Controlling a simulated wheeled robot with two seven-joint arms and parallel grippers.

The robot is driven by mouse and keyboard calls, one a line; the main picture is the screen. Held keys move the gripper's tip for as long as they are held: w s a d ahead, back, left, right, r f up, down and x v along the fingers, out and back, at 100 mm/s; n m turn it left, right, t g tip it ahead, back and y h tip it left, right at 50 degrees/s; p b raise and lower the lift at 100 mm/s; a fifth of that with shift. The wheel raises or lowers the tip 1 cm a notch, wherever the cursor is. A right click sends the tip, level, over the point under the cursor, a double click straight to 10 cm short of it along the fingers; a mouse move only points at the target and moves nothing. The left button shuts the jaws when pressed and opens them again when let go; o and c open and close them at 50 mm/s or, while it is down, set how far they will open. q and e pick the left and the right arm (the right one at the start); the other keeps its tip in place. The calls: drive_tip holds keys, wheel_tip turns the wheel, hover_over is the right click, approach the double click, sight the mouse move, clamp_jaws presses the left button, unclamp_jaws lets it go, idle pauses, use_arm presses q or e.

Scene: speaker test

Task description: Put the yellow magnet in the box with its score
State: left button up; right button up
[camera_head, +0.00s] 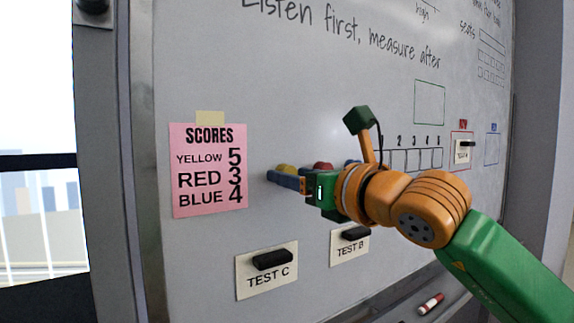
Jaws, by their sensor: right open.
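The yellow magnet (286,169) is on the whiteboard, partly hidden behind the blue fingers of my right gripper (274,176). The gripper is open, its fingers right at the magnet; I cannot tell whether they touch it. A red magnet (322,166) and a blue magnet (353,162) are to the right, partly hidden by my gripper and wrist. A pink score note (207,170) reads yellow 5, red 3, blue 4. A row of numbered boxes (414,160) is drawn further right; its left end is hidden behind my arm. My left gripper is not in view.
Black pieces sit on cards labelled TEST C (266,284) and TEST B (340,250); another card (462,160) is beyond my arm. A red and white marker (431,303) lies on the tray below. The board between the score note and my gripper is clear.

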clamp_jaws()
idle(0.5)
drive_tip(key=b+v, duration=0.5)
drive_tip(key=v, duration=0.2)
drive_tip(key=shift+b, duration=0.3)
idle(0.9)
